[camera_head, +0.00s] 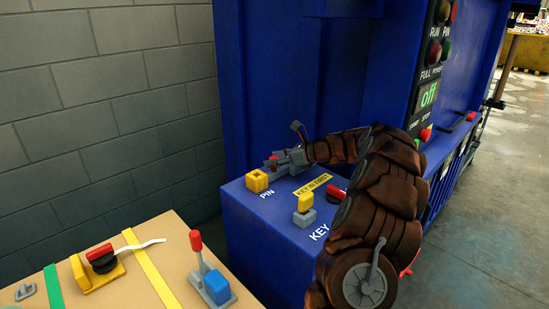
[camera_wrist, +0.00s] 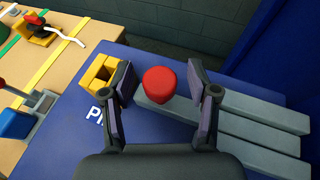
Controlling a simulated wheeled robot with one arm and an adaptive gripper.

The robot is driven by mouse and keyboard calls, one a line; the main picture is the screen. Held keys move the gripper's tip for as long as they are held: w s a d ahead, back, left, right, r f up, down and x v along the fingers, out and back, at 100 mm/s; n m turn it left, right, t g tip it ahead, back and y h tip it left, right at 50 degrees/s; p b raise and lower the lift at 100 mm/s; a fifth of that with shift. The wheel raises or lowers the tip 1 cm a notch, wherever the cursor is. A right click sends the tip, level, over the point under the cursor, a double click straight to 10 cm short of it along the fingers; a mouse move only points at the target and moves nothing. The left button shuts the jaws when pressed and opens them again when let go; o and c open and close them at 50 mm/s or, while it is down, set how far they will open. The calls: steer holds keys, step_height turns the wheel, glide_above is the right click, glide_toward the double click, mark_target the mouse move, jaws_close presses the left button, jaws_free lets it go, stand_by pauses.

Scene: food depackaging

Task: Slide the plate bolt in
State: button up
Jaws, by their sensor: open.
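The red knob (camera_wrist: 159,81) stands over grey parallel bars (camera_wrist: 235,125) on the blue ledge; I take this to be the plate bolt. In the wrist view the knob is between the two fingers of my gripper (camera_wrist: 160,98), with a gap on each side. The gripper is open. The hollow yellow block (camera_wrist: 98,78) beside the "PIN" label sits just left of the bars' near end. In the head view the knob (camera_head: 271,161) shows small by my gripper (camera_head: 285,155), and the yellow block (camera_head: 257,181) is in front of it. How the knob joins the bars is hidden.
A yellow key piece on a grey base (camera_head: 304,210) stands near the "KEY" label, close to my arm. A cardboard-coloured box (camera_head: 130,285) at lower left carries a red-handled lever (camera_head: 197,245) and a yellow latch. A grey block wall (camera_head: 110,110) rises behind.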

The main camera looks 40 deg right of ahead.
steer(key=shift+w+a+f, duration=0.1)
steer(key=shift+w, duration=0.05)
steer(key=shift+c, duration=0.2)
jaws_close()
stand_by(0.3)
